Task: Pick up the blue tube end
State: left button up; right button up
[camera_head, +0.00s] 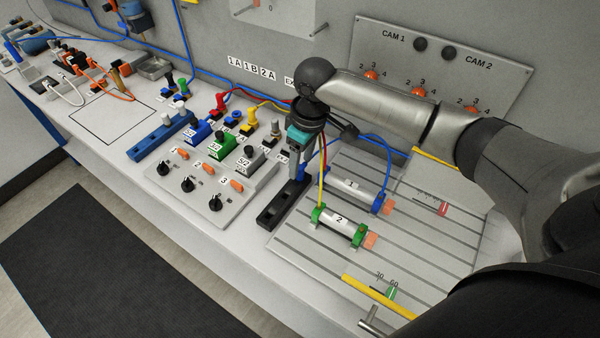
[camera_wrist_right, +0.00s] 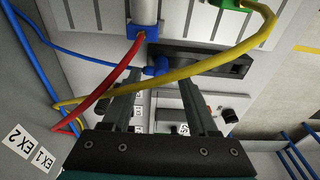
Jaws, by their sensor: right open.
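In the right wrist view the blue tube end (camera_wrist_right: 159,67) is a small blue fitting on a thin blue tube (camera_wrist_right: 75,52). It lies by a black slotted rail (camera_wrist_right: 205,61). My right gripper (camera_wrist_right: 160,80) is open, with its two fingers pointing toward the blue tube end, which appears between the fingertips. I cannot tell how far beyond the tips it is. In the head view my right gripper (camera_head: 298,172) points down above the rail (camera_head: 283,202); the blue tube end is hidden there behind the gripper. My left gripper is not in view.
Red (camera_wrist_right: 102,86) and yellow (camera_wrist_right: 225,50) tubes cross close to the right gripper's fingers. Cylinder 2 (camera_head: 338,224) with green ends and another with blue ends (camera_head: 352,192) stand on the grooved plate. A switch panel (camera_head: 208,192) is left of the rail.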

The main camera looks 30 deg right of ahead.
aim_at(300, 175)
jog(key=shift+a+f, duration=0.15)
jog(key=shift+f, duration=1.3)
jog(key=shift+c, duration=0.4)
grip_shut()
